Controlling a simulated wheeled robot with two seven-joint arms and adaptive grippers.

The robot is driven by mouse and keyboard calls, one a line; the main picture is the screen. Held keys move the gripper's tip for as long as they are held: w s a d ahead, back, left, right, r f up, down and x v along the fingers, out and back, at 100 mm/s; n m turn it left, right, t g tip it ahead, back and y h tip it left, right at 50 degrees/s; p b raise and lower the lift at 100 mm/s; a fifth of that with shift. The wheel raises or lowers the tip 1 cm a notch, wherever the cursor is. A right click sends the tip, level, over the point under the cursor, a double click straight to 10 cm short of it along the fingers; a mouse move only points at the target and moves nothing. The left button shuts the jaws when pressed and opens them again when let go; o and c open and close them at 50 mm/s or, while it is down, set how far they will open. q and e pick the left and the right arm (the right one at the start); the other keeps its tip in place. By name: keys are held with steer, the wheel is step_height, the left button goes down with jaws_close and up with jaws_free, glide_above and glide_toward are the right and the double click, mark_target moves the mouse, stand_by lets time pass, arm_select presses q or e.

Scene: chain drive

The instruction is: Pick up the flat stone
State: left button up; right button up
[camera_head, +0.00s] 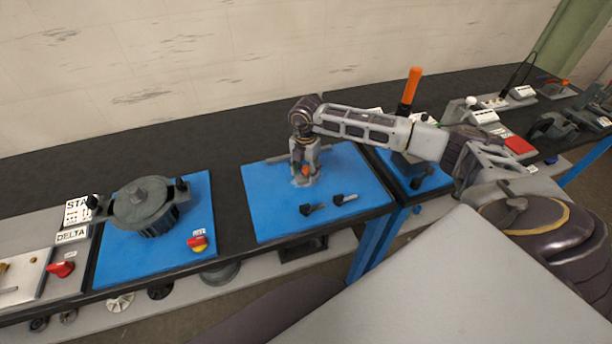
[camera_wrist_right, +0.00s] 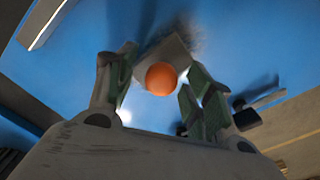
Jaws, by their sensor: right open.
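A pale grey flat piece (camera_wrist_right: 168,50), which looks like the flat stone, lies on the blue mat (camera_head: 262,205). An orange ball-like part (camera_wrist_right: 161,79) shows at its near edge; I cannot tell whether the two are joined. My right gripper (camera_head: 304,172) points down over the mat from the right. In the wrist view the right gripper (camera_wrist_right: 160,82) is open, with one finger on each side of the orange part. The gripper hides most of the stone in the head view. My left gripper is not in view.
Two small black-headed pieces (camera_head: 305,209) and (camera_head: 337,199) lie on the mat in front of the gripper. A grey bar (camera_head: 285,157) runs along the mat's back edge. An orange-handled lever (camera_head: 411,88) stands behind my right arm.

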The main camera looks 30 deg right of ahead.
mark_target(305, 169)
jaws_close()
steer(key=shift+r, duration=0.1)
stand_by(0.3)
steer(key=shift+r+b, duration=0.75)
steer(key=shift+r, duration=4.15)
steer(key=c, duration=0.6)
jaws_free()
steer(key=c, duration=0.4)
